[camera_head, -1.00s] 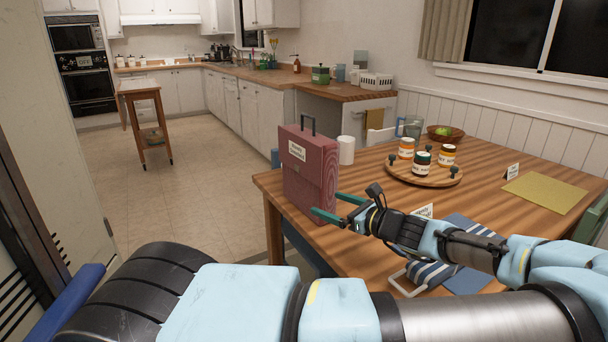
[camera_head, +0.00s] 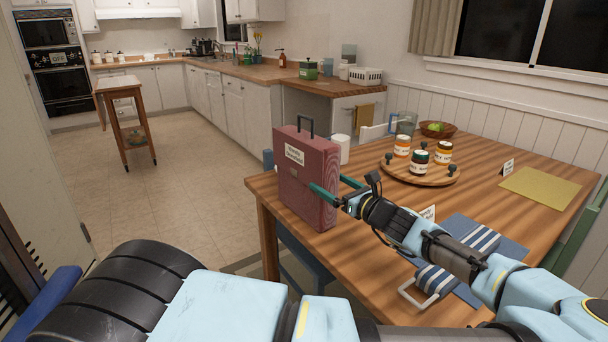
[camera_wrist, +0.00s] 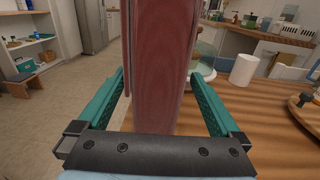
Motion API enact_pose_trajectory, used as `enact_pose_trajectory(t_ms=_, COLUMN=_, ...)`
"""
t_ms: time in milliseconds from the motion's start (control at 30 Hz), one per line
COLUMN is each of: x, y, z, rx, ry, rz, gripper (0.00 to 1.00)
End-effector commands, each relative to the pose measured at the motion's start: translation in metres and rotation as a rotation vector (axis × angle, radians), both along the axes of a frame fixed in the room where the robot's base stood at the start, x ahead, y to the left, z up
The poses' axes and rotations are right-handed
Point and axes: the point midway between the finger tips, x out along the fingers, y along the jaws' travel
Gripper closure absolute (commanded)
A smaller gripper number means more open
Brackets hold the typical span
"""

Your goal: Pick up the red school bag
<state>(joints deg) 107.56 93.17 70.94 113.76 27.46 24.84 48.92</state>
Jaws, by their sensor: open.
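The red school bag (camera_head: 308,184) stands upright near the left corner of the wooden table (camera_head: 404,268). It has a dark handle on top and a white label on its front. My gripper (camera_head: 334,187) is open at the bag's right side, with one green finger along the front face and the other behind. In the wrist view the bag (camera_wrist: 162,70) rises between the two open fingers of my gripper (camera_wrist: 164,88). Gaps show between the bag and both fingers. The bag's top is outside the wrist view.
A white cylinder (camera_head: 341,148) stands just behind the bag. A round wooden tray (camera_head: 424,175) with several jars is to the right. A striped cloth (camera_head: 471,239) lies under my arm. A blue chair (camera_head: 305,264) is below the table's left edge.

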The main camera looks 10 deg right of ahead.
Motion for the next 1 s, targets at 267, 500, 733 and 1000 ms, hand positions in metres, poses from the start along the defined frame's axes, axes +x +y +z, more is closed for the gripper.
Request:
enact_pose_trajectory(t_ms=267, x=0.021, y=0.012, z=0.001, rx=0.002, ry=-0.001, rz=0.002, gripper=0.00)
enact_pose_trajectory(t_ms=500, x=0.051, y=0.029, z=-0.001, rx=0.001, ry=0.000, rz=0.002, gripper=0.00)
enact_pose_trajectory(t_ms=733, x=0.061, y=0.034, z=-0.004, rx=-0.001, ry=0.000, rz=-0.001, gripper=0.00)
enact_pose_trajectory(t_ms=1000, x=0.061, y=0.034, z=-0.004, rx=-0.001, ry=0.000, rz=0.000, gripper=0.15)
